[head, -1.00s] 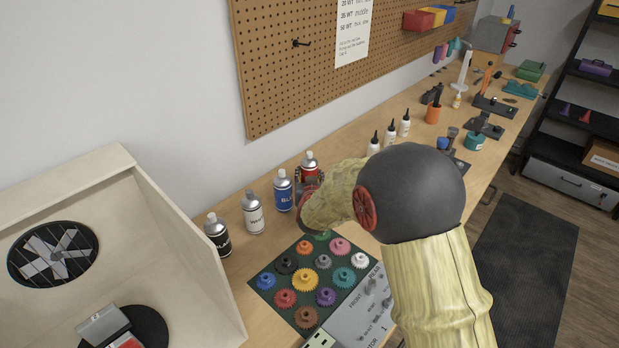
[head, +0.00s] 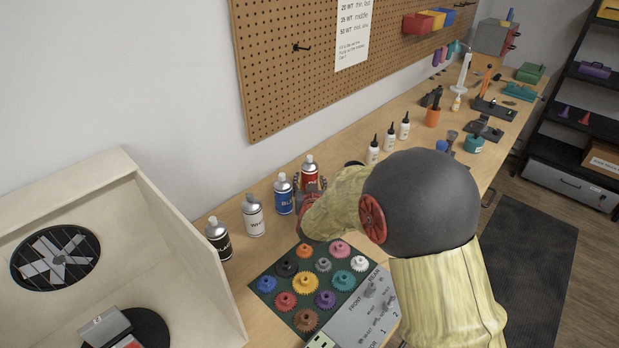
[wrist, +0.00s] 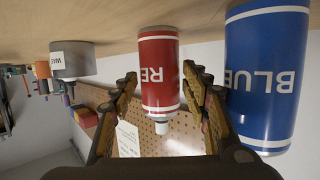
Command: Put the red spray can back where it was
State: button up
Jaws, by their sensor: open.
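The red spray can (head: 309,168) stands upright on the bench at the right end of a row of cans, just right of the blue can (head: 284,195). The wrist view is upside down. There the red can (wrist: 160,75) stands between the two open fingers of my gripper (wrist: 160,70), with visible space beside it. The blue can (wrist: 268,75) is close beside one finger. In the head view my gripper (head: 311,190) is at the near side of the red can and hides its lower part.
The white can (head: 253,215) and black can (head: 218,240) continue the row left. A mat of coloured gears (head: 262,282) lies in front. Several white bottles (head: 389,140) stand to the right. A grey container (wrist: 73,60) is beyond the red can. A pegboard (head: 300,80) is behind.

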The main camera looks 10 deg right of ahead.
jog(key=p+v, duration=0.2)
jog(key=v, duration=0.7)
jog(key=shift+a+r, duration=0.1)
jog(key=shift+r, duration=0.05)
jog(key=s+a+r+n+g+y, duration=0.1)
jog(key=s+a+r+g+y, duration=0.15)
jog(key=s+r, duration=0.3)
jog(key=s+d+r+g, duration=0.1)
jog(key=s+g, duration=0.1)
jog(key=s, duration=0.8)
jog(key=s+d+r+g, duration=0.2)
jog(key=s, duration=0.7)
jog(key=s+d+r+n+g, duration=0.1)
jog(key=s+r+g, duration=0.1)
jog(key=s, duration=0.8)
jog(key=shift+s+d+r, duration=0.15)
jog(key=shift+s+d, duration=0.2)
jog(key=shift+d, duration=0.05)
jog(key=shift+c, duration=0.9)
